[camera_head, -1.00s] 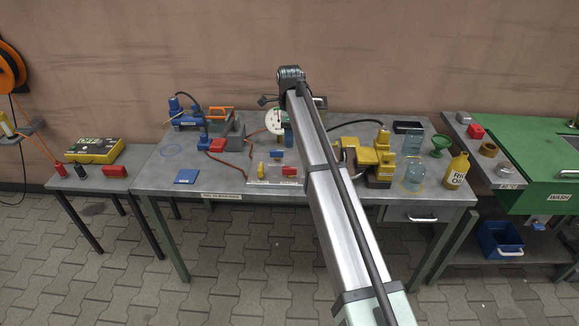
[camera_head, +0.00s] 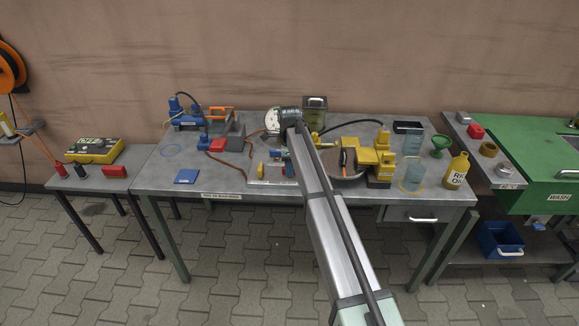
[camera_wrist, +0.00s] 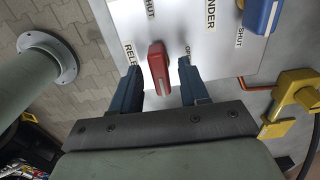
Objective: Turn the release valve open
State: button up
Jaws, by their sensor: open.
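The red release valve handle (camera_wrist: 158,68) stands on a white panel (camera_wrist: 205,45), with a partly covered label starting "REL" to its left. The handle lies lengthwise, nearly up-down in the wrist view. My gripper (camera_wrist: 158,76) is open, one blue finger on each side of the handle, with visible gaps and no clear contact. The right finger partly covers another label beside the handle. A blue handle (camera_wrist: 262,14) is at the panel's upper right, near the words "NDER" and "SHUT". In the head view, my arm and gripper hide most of the panel (camera_head: 262,183).
A yellow pump unit (camera_head: 368,158) stands right of the panel on the grey bench. A yellow fitting (camera_wrist: 298,92) shows at right in the wrist view. A round gauge (camera_head: 271,119) stands behind. The bench's left front, around a blue pad (camera_head: 187,176), is mostly clear.

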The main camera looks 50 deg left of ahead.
jog(key=shift+c, duration=0.4)
grip_shut()
dwell(0.4)
jog(key=n, duration=0.4)
jog(key=shift+n, duration=0.4)
jog(key=n, duration=0.9)
jog(key=shift+n, duration=2.1)
